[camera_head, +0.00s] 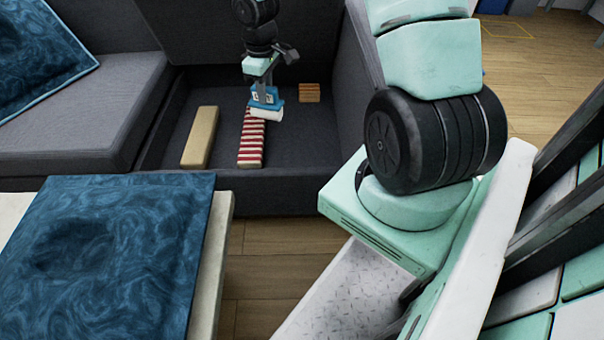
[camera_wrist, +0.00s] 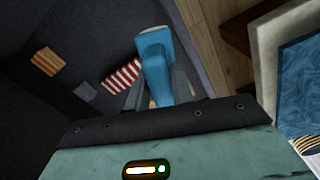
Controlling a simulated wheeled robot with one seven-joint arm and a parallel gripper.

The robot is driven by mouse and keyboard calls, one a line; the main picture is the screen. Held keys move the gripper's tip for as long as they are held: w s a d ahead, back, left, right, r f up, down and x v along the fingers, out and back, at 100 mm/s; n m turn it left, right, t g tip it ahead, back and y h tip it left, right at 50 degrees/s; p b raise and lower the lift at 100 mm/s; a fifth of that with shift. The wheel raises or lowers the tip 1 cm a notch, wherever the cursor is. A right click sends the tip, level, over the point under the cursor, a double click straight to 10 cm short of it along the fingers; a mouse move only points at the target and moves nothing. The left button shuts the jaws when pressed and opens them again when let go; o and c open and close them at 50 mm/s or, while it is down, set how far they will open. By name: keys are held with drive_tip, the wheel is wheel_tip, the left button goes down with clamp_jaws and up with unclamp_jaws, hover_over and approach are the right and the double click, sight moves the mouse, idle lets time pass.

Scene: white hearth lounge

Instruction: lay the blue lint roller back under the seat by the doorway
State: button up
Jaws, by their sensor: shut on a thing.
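My gripper (camera_head: 264,88) points down over the open storage well (camera_head: 285,150) in the grey sofa seat. It is shut on the blue lint roller (camera_head: 266,99), whose white part (camera_head: 268,114) shows below the blue. In the wrist view the lint roller (camera_wrist: 156,65) stands out from between my fingers (camera_wrist: 160,90), with its far end free. The roller overlaps the far end of a red-and-white striped item (camera_head: 251,145) in the head view. I cannot tell whether they touch. The striped item also shows in the wrist view (camera_wrist: 123,76).
In the well, a long beige block (camera_head: 200,137) lies left of the striped item, and a small orange-tan block (camera_head: 310,92) lies at the back right. The well's front right is clear. A blue patterned cushion (camera_head: 110,250) lies on a pale table in front; another (camera_head: 35,50) rests at left.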

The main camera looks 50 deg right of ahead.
drive_tip(key=s+d+f+n+b, duration=0.1)
drive_tip(key=d+f+n+b, duration=0.1)
drive_tip(key=d+f+b, duration=0.55)
drive_tip(key=s+d+f+n+b, duration=0.1)
drive_tip(key=d+f+n+b, duration=0.1)
drive_tip(key=d+f+b, duration=0.5)
drive_tip(key=f+b, duration=0.2)
drive_tip(key=f, duration=0.2)
drive_tip(key=a+f+b, duration=0.1)
drive_tip(key=f+b, duration=0.2)
drive_tip(key=f, duration=0.1)
drive_tip(key=a+f+b, duration=0.1)
drive_tip(key=f+b, duration=0.1)
drive_tip(key=f, duration=0.2)
drive_tip(key=shift+s+a+f+b, duration=0.15)
drive_tip(key=shift+s+f+b, duration=0.05)
drive_tip(key=shift+f+b, duration=0.2)
drive_tip(key=shift+r, duration=0.15)
drive_tip(key=o, duration=1)
drive_tip(key=shift+c, duration=0.2)
wheel_tip(320, 180, up, 12)
drive_tip(key=p, duration=0.7)
drive_tip(key=shift+s, duration=0.15)
